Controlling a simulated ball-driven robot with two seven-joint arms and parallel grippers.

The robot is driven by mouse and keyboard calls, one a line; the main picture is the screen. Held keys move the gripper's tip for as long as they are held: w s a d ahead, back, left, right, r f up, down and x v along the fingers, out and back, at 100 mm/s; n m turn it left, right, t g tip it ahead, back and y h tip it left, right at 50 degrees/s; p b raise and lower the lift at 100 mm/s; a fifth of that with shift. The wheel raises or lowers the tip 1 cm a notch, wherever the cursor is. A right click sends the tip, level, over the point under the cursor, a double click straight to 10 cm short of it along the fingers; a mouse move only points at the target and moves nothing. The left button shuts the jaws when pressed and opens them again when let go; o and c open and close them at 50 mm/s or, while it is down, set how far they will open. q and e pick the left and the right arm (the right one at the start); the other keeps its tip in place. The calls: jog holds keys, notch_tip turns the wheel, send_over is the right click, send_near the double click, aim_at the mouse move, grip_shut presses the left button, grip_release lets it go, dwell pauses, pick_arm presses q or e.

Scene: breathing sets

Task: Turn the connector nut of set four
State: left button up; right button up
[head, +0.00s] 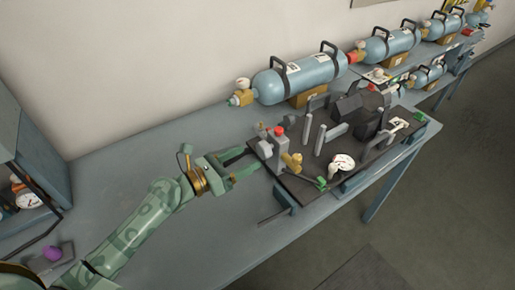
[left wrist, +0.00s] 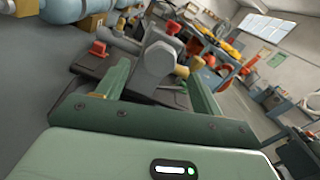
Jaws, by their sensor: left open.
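My left gripper (head: 257,157) is open, with its two green fingers spread at the left edge of a dark board (head: 298,187) on the bench. In the left wrist view, my left gripper (left wrist: 158,70) has a grey block with a round knob (left wrist: 159,58) between and beyond its fingertips; I see no grip on it. This grey block (head: 268,143) also shows in the head view, with a red cap (head: 279,131) and brass fittings (head: 293,161) beside it. I cannot read a set number, so I cannot tell which nut belongs to set four. My right gripper is not in view.
A white gauge (head: 341,164) and grey upright posts (head: 307,128) crowd the board. A blue cylinder (head: 300,78) lies behind it, with more cylinders (head: 388,45) farther right. A purple knob (head: 52,253) is at lower left. The bench (head: 125,180) left of the board is mostly clear.

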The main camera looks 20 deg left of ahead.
aim_at(260, 151)
pick_arm(q)
jog(key=x, duration=0.4)
jog(key=shift+d, duration=0.15)
jog(key=shift+w+d, duration=0.25)
jog(key=shift+w, duration=0.1)
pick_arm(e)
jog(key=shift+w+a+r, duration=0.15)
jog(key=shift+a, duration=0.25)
pick_arm(q)
jog(key=c, duration=1)
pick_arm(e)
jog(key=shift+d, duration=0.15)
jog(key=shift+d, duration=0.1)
